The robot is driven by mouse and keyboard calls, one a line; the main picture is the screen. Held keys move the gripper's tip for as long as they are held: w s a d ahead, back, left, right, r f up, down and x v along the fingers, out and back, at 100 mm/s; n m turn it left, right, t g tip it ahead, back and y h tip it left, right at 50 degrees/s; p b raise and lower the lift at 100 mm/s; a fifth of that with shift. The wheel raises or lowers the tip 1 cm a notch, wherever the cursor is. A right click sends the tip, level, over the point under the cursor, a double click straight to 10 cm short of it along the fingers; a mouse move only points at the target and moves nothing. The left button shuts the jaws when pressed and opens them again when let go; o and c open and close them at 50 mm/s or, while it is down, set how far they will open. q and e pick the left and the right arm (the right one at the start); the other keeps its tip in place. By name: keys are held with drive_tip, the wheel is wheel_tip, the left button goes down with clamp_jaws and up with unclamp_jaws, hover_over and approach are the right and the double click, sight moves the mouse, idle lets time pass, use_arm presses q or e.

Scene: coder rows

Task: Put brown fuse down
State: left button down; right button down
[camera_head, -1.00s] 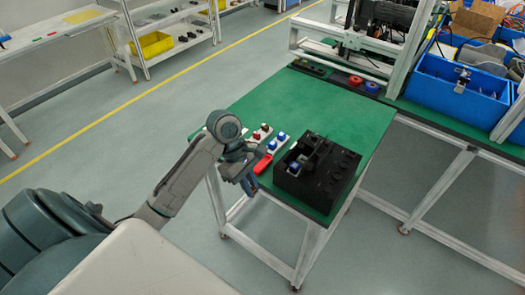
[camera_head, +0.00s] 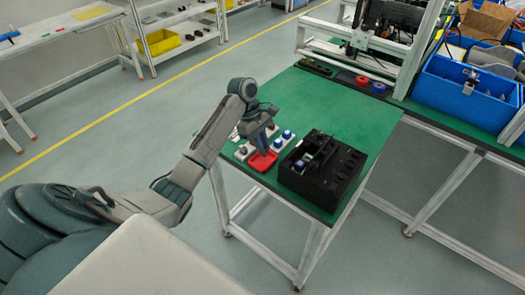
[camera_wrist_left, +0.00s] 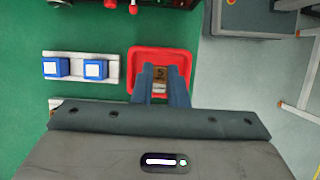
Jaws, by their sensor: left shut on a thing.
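My left gripper (camera_head: 263,150) is over the small red tray (camera_head: 259,164) on the green table. In the left wrist view its two blue-grey fingers (camera_wrist_left: 161,85) are shut on the brown fuse (camera_wrist_left: 159,75), which shows a dark "5" and a pale lower part. The fuse sits within the outline of the red tray (camera_wrist_left: 134,72). I cannot tell whether it touches the tray floor. In the head view the fuse is hidden by the gripper. My right gripper is not in view.
A black slotted box (camera_head: 325,172) stands right of the tray. White strips with blue blocks (camera_head: 287,134) lie close behind the tray; they also show left of it in the left wrist view (camera_wrist_left: 95,69).

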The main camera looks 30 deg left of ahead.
use_arm(q)
wheel_tip(320, 180, down, 2)
drive_tip(key=shift+f+p, duration=0.2)
drive_tip(key=shift+p, duration=0.15)
drive_tip(key=shift+f, duration=0.2)
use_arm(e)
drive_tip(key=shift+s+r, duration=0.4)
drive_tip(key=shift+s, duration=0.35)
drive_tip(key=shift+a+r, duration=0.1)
use_arm(q)
drive_tip(key=c, duration=1.4)
unclamp_jaws()
drive_tip(key=shift+f, duration=0.15)
drive_tip(key=shift+c, duration=0.2)
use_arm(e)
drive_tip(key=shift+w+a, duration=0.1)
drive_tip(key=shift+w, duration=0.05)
